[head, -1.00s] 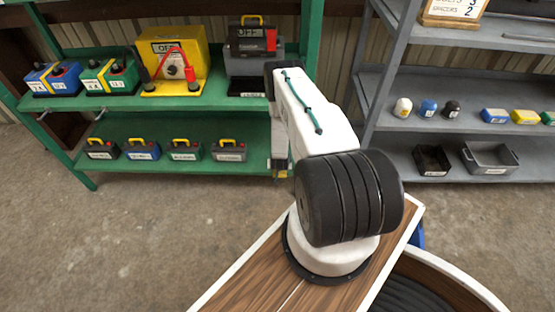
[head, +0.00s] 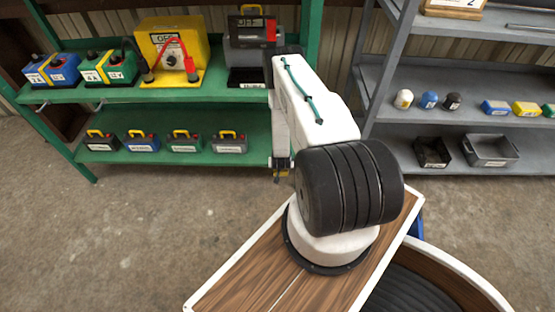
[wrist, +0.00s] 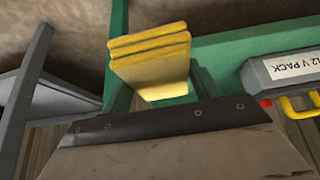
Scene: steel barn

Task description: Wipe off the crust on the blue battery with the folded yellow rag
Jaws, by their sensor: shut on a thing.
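The blue battery (head: 52,70), with a yellow band and a white label, stands at the left end of the green rack's upper shelf. Any crust on it is too small to make out. The folded yellow rag (wrist: 150,62) shows in the wrist view as a layered pad just beyond the dark edge of my gripper. My gripper (head: 281,168) hangs low at the rack's right end, well to the right of the battery and apart from it. It is shut on the rag. The fingers are mostly hidden in both views.
A green battery (head: 110,68), a yellow charger (head: 172,48) with a red cable and a grey unit stand right of the blue battery. Several handled packs fill the lower shelf (head: 230,158). A grey rack (head: 405,140) stands right. Concrete floor in front is clear.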

